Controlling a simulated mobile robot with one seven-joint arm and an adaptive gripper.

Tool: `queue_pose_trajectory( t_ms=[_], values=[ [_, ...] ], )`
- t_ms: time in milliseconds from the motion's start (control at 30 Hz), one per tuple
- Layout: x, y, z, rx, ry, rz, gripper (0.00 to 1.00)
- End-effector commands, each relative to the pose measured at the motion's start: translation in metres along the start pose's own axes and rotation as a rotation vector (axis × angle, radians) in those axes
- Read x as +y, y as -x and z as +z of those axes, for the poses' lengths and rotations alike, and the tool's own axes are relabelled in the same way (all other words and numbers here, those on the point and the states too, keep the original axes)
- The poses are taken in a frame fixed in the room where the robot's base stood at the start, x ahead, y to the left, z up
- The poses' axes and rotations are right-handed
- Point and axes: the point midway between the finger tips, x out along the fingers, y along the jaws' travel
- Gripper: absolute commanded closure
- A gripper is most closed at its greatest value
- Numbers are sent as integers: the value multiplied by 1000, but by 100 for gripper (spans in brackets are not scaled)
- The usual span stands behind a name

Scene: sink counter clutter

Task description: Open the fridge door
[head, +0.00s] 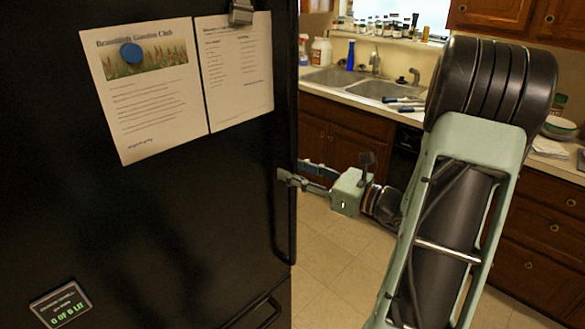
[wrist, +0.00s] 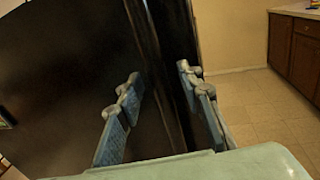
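The black fridge door (head: 190,215) fills the left of the head view and looks closed. Its long dark vertical handle (head: 283,225) runs along the right edge. My gripper (head: 293,170) is at mid-height of this handle, reaching in from the right. In the wrist view my gripper (wrist: 158,75) has its two fingers apart, with a dark upright bar, seemingly the handle (wrist: 172,65), between them. The left finger is over the door front, the right finger on the far side of the bar. I cannot tell whether either finger touches it.
Papers (head: 150,90) hang on the door, with a blue magnet (head: 131,53). A lower handle (head: 255,313) is at the bottom. A counter with a double sink (head: 345,80) stands behind, above wooden cabinets (head: 535,225). The tiled floor (head: 335,250) right of the fridge is clear.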

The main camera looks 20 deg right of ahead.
Motion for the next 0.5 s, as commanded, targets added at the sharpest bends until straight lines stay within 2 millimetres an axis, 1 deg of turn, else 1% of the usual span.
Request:
queue_pose_trajectory(
  t_ms=[100,367,433,500],
  values=[
    [1,-7,0,0,1,3,66],
    [0,-8,0,0,1,1,66],
    [0,-8,0,0,1,1,72],
    [0,-8,0,0,1,1,80]
  ],
)
